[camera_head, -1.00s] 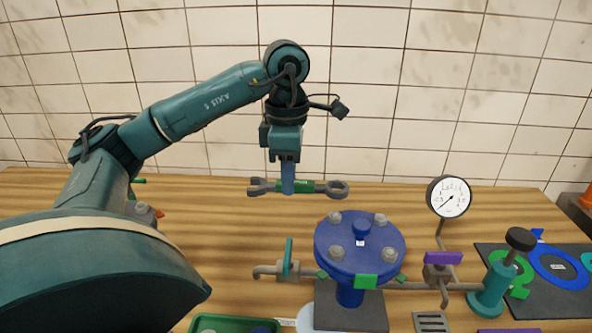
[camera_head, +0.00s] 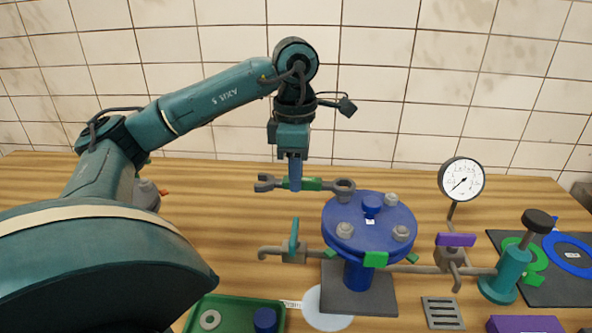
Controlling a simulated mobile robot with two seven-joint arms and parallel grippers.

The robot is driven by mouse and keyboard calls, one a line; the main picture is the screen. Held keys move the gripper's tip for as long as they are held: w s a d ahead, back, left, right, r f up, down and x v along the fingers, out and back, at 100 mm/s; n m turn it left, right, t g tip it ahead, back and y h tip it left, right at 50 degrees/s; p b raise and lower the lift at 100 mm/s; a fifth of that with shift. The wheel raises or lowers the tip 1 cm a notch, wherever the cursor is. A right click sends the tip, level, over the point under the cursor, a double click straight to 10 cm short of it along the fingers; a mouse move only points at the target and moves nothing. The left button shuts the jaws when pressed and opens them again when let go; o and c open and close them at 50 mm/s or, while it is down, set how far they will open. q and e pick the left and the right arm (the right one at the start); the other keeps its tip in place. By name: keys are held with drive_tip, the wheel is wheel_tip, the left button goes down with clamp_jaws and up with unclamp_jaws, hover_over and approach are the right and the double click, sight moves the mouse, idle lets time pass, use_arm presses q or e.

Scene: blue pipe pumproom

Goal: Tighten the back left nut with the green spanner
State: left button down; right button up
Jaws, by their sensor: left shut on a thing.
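A grey spanner with a green middle (camera_head: 312,184) is held level by my left gripper (camera_head: 295,186), which is shut on it. Its open jaw points left and its ring end (camera_head: 343,186) points right. In the picture the ring end overlaps the back left part of the blue round flange (camera_head: 370,238). The back left nut is hidden behind the ring end; I cannot tell whether they touch. Other grey nuts show at the back right (camera_head: 391,199), front left (camera_head: 345,230) and front right (camera_head: 400,233). My right gripper is not in view.
A pressure gauge (camera_head: 462,179) and a teal hand pump (camera_head: 508,275) stand right of the flange. A pipe with a teal-handled valve (camera_head: 294,242) runs left. A green tray (camera_head: 222,306) lies in front. The wooden table behind is clear.

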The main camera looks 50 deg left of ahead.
use_arm(q)
drive_tip(key=shift+f+b, duration=0.65)
drive_tip(key=shift+f, duration=0.25)
